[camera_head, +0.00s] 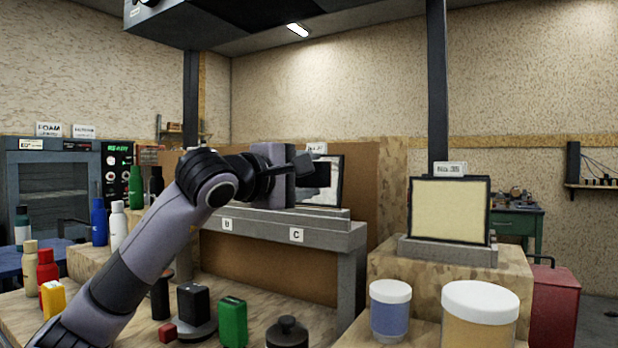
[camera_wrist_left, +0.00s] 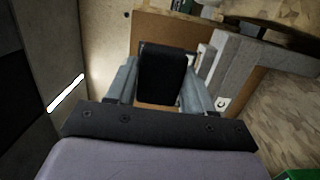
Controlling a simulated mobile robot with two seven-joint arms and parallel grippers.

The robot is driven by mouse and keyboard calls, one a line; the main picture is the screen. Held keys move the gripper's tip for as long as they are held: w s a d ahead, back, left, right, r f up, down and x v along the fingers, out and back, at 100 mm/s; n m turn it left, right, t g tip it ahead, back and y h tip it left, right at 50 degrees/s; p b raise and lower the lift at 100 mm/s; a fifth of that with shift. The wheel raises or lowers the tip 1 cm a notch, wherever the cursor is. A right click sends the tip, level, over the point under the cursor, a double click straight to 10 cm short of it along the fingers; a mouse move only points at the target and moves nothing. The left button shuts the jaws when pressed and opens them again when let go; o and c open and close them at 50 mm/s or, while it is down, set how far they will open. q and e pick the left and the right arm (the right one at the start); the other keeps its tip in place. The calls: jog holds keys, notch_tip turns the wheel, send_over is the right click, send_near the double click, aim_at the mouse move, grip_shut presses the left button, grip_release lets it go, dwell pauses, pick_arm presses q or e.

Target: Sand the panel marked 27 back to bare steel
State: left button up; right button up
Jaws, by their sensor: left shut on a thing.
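A light panel in a dark frame (camera_head: 328,196) stands on the grey ledge, under a small label whose number is too blurred to read surely. My left gripper (camera_head: 296,168) is in front of its left part and hides much of it. The gripper is shut on a dark block (camera_wrist_left: 163,72), which shows between the fingers in the left wrist view. A dark patch lies over the panel beside the fingers; I cannot tell whether the block touches it. A second panel (camera_head: 448,210), cream and dark-framed, stands at the right under its own label. My right gripper is not in view.
The grey ledge (camera_head: 330,236) carries tags B and C. Several bottles and small containers stand at the left and front, including a green can (camera_head: 232,322). Two white-lidded jars, one blue (camera_head: 390,318) and one tan (camera_head: 478,325), stand at the front right.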

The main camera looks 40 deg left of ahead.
pick_arm(q)
jog(key=a+f+g+p, duration=0.2)
jog(key=a+p, duration=0.3)
jog(key=a, duration=0.7)
jog(key=shift+w+a+f+p, duration=0.1)
jog(key=shift+w+f+p, duration=0.05)
jog(key=shift+w+p, duration=0.65)
jog(key=shift+w+a+f+p, duration=0.15)
jog(key=shift+w+p, duration=0.3)
jog(key=shift+w, duration=0.5)
jog(key=shift+w+d+f+p, duration=0.1)
jog(key=shift+w+f+p, duration=0.05)
jog(key=shift+w+p, duration=0.65)
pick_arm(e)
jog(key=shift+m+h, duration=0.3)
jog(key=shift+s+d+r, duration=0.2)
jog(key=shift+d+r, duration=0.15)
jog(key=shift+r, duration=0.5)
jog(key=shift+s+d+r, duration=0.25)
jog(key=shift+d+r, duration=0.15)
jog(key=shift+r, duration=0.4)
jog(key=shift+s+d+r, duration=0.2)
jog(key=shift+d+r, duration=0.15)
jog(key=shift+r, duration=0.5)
